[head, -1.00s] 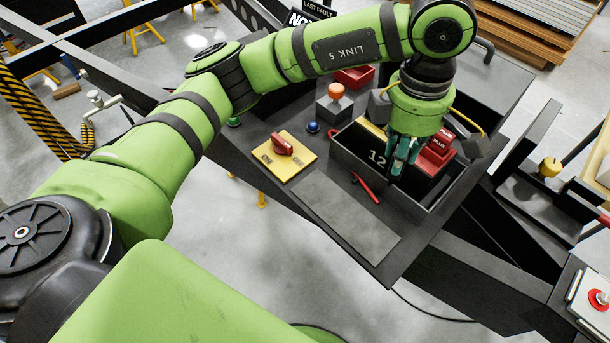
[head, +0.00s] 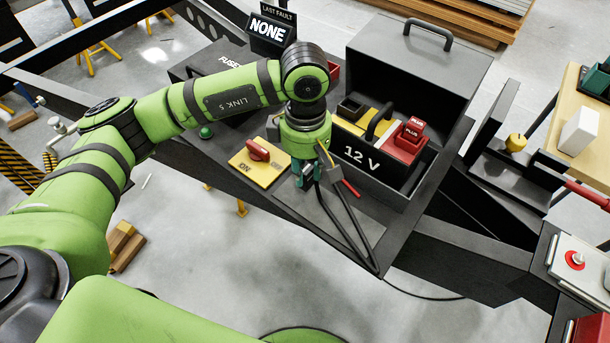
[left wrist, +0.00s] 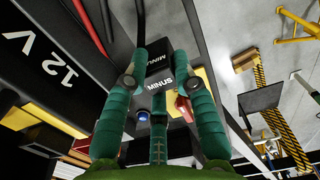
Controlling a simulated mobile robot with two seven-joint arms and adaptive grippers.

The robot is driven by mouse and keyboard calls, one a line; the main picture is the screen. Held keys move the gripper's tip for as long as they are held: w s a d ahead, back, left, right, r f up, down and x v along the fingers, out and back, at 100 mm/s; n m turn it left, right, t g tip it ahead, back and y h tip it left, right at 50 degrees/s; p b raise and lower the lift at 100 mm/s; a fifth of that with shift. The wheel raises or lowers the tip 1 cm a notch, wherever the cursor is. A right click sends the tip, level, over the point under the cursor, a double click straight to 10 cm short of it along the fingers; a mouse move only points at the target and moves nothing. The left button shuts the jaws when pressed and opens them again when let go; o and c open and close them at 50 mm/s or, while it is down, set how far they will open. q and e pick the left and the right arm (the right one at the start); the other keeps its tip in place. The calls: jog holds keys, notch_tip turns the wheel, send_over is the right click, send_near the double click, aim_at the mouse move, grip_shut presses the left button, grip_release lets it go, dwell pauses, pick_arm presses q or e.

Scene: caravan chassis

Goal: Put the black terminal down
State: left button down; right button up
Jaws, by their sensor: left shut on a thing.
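My left gripper (head: 308,184) is shut on the black terminal, in front of the battery box and over the dark grey pad (head: 343,222). The left wrist view shows the black terminal (left wrist: 157,82), marked MINUS, between the green fingers (left wrist: 160,78). In the head view the gripper mostly hides it. Black cable (head: 352,232) runs from the gripper towards the pad's front corner. I cannot tell whether the terminal touches the pad. The 12 V battery (head: 365,160) sits in its open box with the red PLUS terminal (head: 408,137) on it. My right gripper is not in view.
A yellow plate with a red ON switch (head: 258,151) is close left of my gripper. A red pen-like tool (head: 351,188) lies just right of it. The box lid (head: 425,60) stands open behind the battery. A red button box (head: 577,262) is at right.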

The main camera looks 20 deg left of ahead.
aim_at(305, 181)
pick_arm(q)
notch_tip(305, 181, down, 4)
jog(key=shift+r+p, duration=0.1)
jog(key=shift+p, duration=0.5)
jog(key=shift+a+f, duration=0.1)
jog(key=shift+f, duration=0.1)
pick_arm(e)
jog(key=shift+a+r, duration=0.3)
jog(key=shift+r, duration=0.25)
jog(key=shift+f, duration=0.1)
pick_arm(q)
jog(key=shift+f+b, duration=0.2)
jog(key=shift+b, duration=0.15)
jog(key=c, duration=1)
grip_release()
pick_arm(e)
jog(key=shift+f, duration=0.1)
pick_arm(q)
jog(key=shift+r, duration=0.1)
